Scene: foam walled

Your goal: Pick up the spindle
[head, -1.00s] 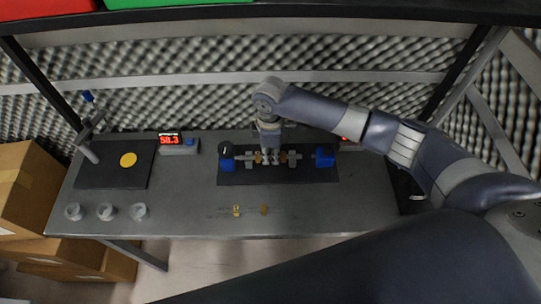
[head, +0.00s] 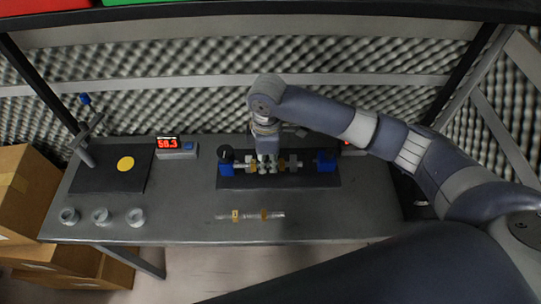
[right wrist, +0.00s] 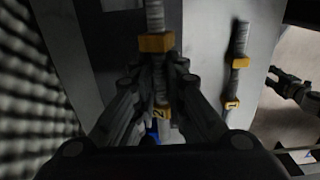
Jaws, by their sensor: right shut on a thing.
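A spindle (head: 281,163) with a grey shaft, grey discs and yellow collars sits between two blue blocks on a dark mat. My right gripper (head: 266,157) comes down on it from above and is shut on its shaft. In the right wrist view, the gripper's fingers (right wrist: 157,85) close around this spindle, with one yellow collar (right wrist: 156,43) beyond them and a collar marked 2 below. I cannot tell whether it is clear of its supports. A second spindle (head: 250,215), with a collar marked 1 (right wrist: 231,104), lies on the table. A dark jaw-like part, apparently my left gripper (right wrist: 290,88), shows at right.
The grey table (head: 190,205) has free room around the loose spindle. Three grey rings (head: 100,216) stand at front left. A red display (head: 168,143), a dark mat with a yellow disc (head: 125,164) and a stand are behind. Cardboard boxes (head: 25,190) stand left.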

